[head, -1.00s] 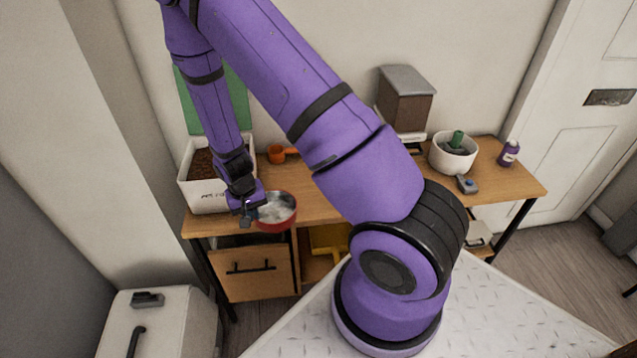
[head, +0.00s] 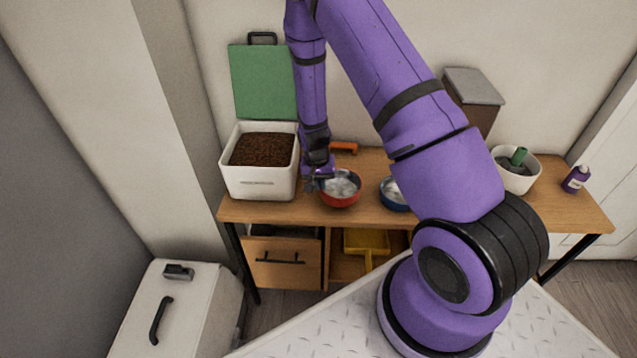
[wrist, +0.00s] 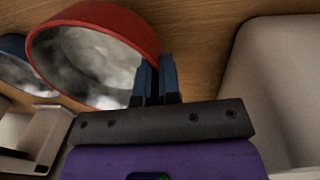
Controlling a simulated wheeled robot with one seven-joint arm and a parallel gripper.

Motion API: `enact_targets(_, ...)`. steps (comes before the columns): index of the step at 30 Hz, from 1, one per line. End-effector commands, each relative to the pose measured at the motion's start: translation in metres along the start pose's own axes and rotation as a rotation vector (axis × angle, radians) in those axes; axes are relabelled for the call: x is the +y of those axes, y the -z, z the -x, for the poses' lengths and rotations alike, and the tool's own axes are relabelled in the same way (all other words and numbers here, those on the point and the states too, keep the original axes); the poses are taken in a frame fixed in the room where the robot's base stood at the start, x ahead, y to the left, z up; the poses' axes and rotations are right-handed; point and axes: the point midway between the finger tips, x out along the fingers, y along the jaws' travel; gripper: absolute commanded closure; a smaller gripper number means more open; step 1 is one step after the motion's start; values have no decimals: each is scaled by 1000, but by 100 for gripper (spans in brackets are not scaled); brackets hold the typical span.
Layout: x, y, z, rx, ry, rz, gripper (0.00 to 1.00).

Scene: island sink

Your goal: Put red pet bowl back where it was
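The red pet bowl (head: 340,200) is on or just above the wooden table, near its front edge and right of the white bin; I cannot tell whether its base touches. It looks pale and shiny inside. My gripper (head: 316,182) is at the bowl's left side. In the wrist view, the two dark blue fingers of my gripper (wrist: 157,80) are close together, with the wall of the red bowl (wrist: 148,30) between them. The fingertips are partly hidden.
A blue bowl (head: 395,200) stands just right of the red one. A white bin of brown kibble (head: 230,180) with a raised green lid stands at left. An orange scoop (head: 344,148) lies behind. A white pot (head: 514,180) and purple bottle (head: 576,179) stand farther right.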

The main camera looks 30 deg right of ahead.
Motion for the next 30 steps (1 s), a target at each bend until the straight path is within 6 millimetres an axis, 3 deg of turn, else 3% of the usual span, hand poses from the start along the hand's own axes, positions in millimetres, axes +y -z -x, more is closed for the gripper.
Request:
enact_targets(3,-5,20,-2,1,0,0,100)
enact_targets(13,-10,42,-5,-1,-1,0,100)
enact_targets(20,-13,40,-36,-2,-1,1,100)
enact_targets(30,-14,40,-40,-1,0,1,100)
